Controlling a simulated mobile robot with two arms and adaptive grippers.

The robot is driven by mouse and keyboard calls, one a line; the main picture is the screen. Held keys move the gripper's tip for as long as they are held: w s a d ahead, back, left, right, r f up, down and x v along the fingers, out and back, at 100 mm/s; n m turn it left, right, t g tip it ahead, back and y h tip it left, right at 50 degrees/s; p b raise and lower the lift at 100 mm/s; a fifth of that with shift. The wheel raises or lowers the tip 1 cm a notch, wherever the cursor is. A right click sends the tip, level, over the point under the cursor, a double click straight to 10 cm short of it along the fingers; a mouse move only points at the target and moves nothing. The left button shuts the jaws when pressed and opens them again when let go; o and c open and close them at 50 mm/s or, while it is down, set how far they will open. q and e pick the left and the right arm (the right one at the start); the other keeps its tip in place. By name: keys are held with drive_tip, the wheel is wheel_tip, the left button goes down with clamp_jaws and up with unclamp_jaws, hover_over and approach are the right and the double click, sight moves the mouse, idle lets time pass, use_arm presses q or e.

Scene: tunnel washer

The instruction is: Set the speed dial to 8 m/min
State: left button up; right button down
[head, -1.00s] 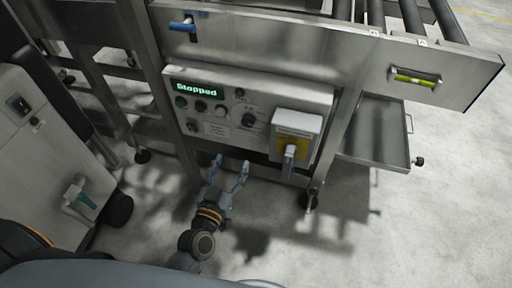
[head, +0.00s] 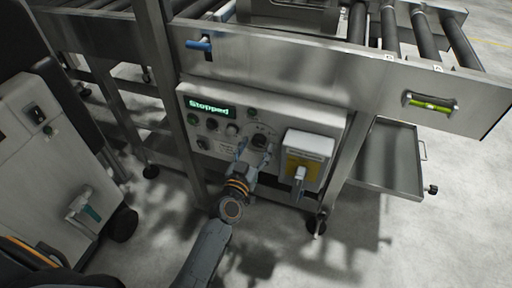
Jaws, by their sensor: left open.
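The control panel (head: 225,150) is a pale box under the conveyor frame, and its green display (head: 208,107) reads "Stopped". The speed dial is most likely the black knob (head: 258,140) right of the panel's middle; its scale marks are too small to read. My left gripper (head: 255,150) is open, with its two fingers pointing up at the panel just below this knob, one to either side. I cannot tell whether they touch it. Part of the panel below the knob is hidden by the gripper. My right gripper is not in view.
A yellow-plated switch box with a grey handle (head: 299,177) projects close to the right of the gripper. A blue-handled lever (head: 199,44) is on the rail above. A metal tray (head: 385,160) stands right. A steel leg (head: 172,110) bounds the panel's left side.

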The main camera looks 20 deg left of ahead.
use_arm(q)
drive_tip(key=shift+w, duration=0.15)
drive_tip(key=shift+c, duration=0.6)
drive_tip(key=c, duration=1.1)
drive_tip(key=shift+o, duration=0.2)
